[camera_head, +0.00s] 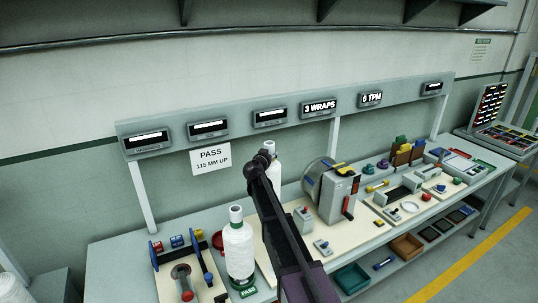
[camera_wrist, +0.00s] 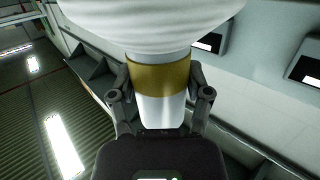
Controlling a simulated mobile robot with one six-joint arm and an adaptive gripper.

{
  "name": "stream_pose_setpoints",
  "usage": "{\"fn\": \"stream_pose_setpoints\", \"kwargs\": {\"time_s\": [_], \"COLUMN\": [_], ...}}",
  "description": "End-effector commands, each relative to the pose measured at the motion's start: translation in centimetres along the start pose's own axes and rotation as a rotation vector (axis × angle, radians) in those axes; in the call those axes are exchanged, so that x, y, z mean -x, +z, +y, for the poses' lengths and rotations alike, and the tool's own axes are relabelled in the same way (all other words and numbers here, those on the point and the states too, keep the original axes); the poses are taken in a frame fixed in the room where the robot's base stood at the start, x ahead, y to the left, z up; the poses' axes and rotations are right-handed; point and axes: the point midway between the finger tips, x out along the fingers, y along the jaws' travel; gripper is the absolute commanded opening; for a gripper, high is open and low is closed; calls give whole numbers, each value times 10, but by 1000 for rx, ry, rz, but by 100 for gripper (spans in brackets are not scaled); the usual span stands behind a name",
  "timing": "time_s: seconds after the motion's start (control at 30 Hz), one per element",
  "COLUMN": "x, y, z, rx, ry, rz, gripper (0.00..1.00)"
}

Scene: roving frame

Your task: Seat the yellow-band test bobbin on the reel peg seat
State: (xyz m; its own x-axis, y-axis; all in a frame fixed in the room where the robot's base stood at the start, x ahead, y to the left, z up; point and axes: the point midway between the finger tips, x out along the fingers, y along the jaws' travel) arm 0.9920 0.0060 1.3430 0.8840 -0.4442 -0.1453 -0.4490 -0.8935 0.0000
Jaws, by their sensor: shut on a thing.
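The yellow-band bobbin (camera_wrist: 158,78) is white with a gold-yellow band around its narrow neck. In the wrist view my gripper (camera_wrist: 160,98) is shut on the neck, one finger on each side, and the wide white body runs off the top edge. In the head view my gripper (camera_head: 262,160) is above the bench, with a white bobbin (camera_head: 275,174) partly hidden behind it, apparently the held one. A grey reel machine (camera_head: 338,196) with a drum and a red handle stands right of my arm. I cannot make out the peg seat for certain.
A white bobbin with a green top (camera_head: 239,250) stands upright on a PASS pad (camera_head: 247,293), left of my arm. A stand with blue sides and a red-ended peg (camera_head: 183,276) is farther left. Trays and small tools crowd the right of the bench (camera_head: 112,258).

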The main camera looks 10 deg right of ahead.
Motion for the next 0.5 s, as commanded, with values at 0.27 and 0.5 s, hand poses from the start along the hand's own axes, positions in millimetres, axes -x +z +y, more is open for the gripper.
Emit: {"fn": "stream_pose_setpoints", "kwargs": {"time_s": [0.27, 0.5], "x": [-2, -5], "y": [16, 31], "z": [0, 0], "rx": [1, 1], "ry": [0, 0], "rz": [1, 1], "gripper": [3, 3]}}
